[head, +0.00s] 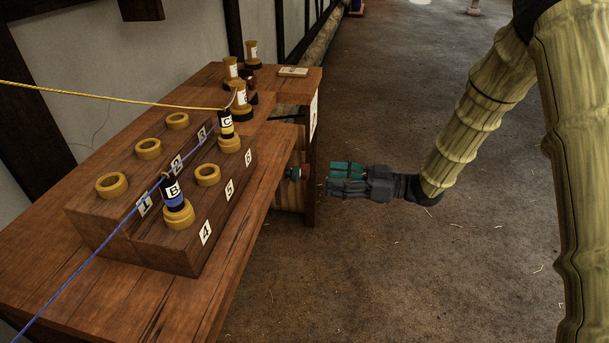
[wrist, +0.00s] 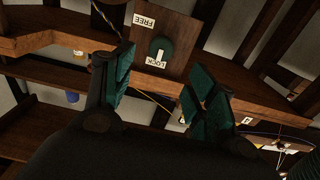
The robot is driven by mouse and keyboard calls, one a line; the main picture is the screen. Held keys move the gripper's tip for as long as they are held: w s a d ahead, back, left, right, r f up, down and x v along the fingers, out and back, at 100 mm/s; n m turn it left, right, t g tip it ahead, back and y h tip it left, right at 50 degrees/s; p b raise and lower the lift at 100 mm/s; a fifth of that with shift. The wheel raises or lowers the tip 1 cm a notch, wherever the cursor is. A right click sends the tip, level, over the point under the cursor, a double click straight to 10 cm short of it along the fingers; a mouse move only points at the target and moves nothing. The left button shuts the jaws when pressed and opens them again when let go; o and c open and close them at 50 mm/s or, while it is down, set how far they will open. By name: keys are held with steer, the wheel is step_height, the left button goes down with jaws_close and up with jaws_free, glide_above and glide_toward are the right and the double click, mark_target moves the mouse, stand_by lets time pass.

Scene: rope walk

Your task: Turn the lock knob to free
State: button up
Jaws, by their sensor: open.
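The lock knob (wrist: 160,48) is a round dark green knob on a wooden panel (wrist: 175,25) in the wrist view. Its white pointer mark points toward the LOCK label (wrist: 156,63). The FREE label (wrist: 144,21) is on the other side of the knob, up and left in this view. My gripper (wrist: 161,66) is open and empty, its teal fingers on either side of the line to the knob and apart from it.
A wooden bench (head: 250,275) carries a stepped block (head: 165,255) with numbered places, yellow rings, and bobbins B (head: 173,193) and C (head: 226,124). A yellow rope (head: 120,95) and a blue rope (head: 80,270) run from them leftward. Floor to the right is clear.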

mark_target(299, 174)
steer(key=a, duration=0.3)
steer(key=w+a, duration=0.1)
steer(key=a, duration=0.2)
steer(key=a+b, duration=0.1)
steer(key=a, duration=0.2)
steer(key=shift+w+a, duration=0.2)
steer(key=shift+w, duration=0.15)
